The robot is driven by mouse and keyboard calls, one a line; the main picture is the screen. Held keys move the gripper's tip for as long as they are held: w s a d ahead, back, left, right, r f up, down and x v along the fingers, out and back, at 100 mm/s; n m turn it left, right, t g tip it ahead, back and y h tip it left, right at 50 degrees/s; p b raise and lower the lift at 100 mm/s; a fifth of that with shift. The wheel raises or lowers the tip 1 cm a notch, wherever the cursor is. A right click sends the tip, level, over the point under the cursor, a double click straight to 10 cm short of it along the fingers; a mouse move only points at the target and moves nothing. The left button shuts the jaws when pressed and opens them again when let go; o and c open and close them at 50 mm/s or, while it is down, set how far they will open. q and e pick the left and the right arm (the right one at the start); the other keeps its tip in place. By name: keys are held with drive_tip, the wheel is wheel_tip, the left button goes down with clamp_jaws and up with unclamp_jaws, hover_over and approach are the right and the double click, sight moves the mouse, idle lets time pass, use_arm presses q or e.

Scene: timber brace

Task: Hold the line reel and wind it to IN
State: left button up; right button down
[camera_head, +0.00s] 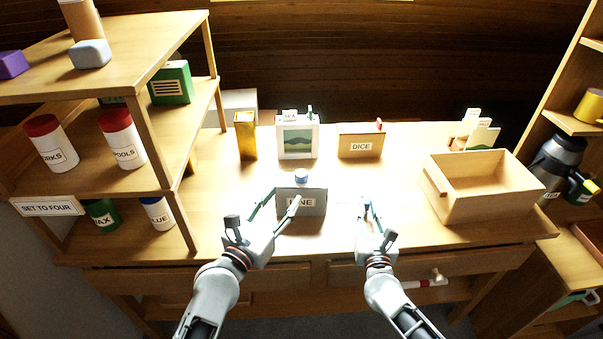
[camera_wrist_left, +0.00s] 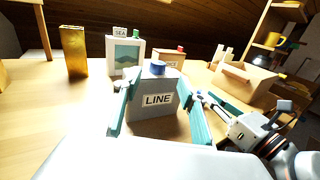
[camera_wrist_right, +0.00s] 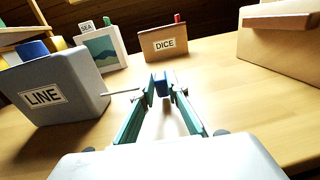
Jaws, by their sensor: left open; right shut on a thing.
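The line reel (camera_head: 314,211) is a grey box labelled LINE with a blue knob on top, upright on the table. It also shows in the left wrist view (camera_wrist_left: 154,114) and right wrist view (camera_wrist_right: 52,88). A thin crank rod (camera_wrist_right: 122,92) sticks out of its side towards a blue handle (camera_wrist_right: 161,84). My left gripper (camera_head: 285,200) is open, with its fingers on either side of the reel's body; I cannot tell whether they touch it. My right gripper (camera_head: 367,204) is shut on the blue crank handle. Any IN mark is not visible.
Behind stand a gold box (camera_head: 246,136), a white SEA picture box (camera_head: 297,153) and a DICE box (camera_head: 360,146). An open wooden box (camera_head: 485,196) is at the right. A shelf unit (camera_head: 177,124) with jars stands at the left.

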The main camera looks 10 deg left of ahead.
sight(298, 177)
use_arm(q)
drive_tip(key=x, duration=1.2)
drive_tip(key=shift+a+f, duration=0.2)
drive_tip(key=shift+f, duration=0.05)
drive_tip(key=c, duration=1.1)
